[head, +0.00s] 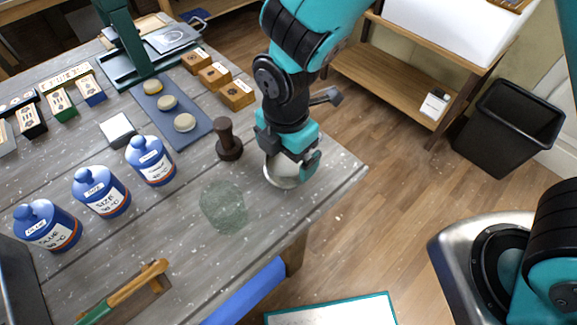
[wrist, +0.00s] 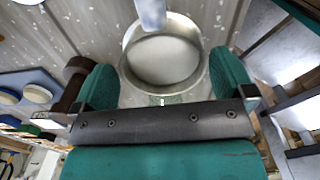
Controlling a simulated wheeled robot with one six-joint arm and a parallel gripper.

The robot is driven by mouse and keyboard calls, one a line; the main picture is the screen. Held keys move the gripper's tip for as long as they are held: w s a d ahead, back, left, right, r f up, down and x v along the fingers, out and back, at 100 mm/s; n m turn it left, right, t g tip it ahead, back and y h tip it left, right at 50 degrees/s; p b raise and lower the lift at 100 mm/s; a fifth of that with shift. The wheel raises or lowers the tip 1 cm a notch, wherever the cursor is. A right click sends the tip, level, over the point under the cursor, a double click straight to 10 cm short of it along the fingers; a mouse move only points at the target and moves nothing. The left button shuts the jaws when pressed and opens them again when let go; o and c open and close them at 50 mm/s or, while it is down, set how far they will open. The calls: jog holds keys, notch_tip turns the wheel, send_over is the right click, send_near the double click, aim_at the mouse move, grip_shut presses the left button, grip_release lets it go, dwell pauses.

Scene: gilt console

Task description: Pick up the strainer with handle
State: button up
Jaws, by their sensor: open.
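The strainer (head: 281,175) is a round, shallow metal bowl with a pale inside, near the right end of the grey table. My gripper (head: 292,160) is directly above it and hides part of it in the head view. In the wrist view the strainer (wrist: 163,60) lies between the two teal fingers of my gripper (wrist: 165,82), which are apart. A pale bluish bar, seemingly its handle (wrist: 152,14), runs from the rim to the top of the picture. I cannot tell whether the fingers touch the rim.
A dark brown wooden stamp (head: 228,142) stands close left of my gripper. A greenish clear glass (head: 224,206) is nearer the front edge. Several blue lidded jars (head: 150,160) and a blue-grey mat (head: 190,108) with round pieces are further left. The table's right edge is close.

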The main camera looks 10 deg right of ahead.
aim_at(289, 165)
jog(key=f, duration=0.3)
jog(key=f+p, duration=0.1)
jog(key=shift+d+f, duration=0.2)
jog(key=shift+d, duration=0.05)
jog(key=shift+c, duration=0.5)
jog(key=c, duration=0.6)
jog(key=shift+o, duration=0.2)
jog(key=shift+r, duration=0.1)
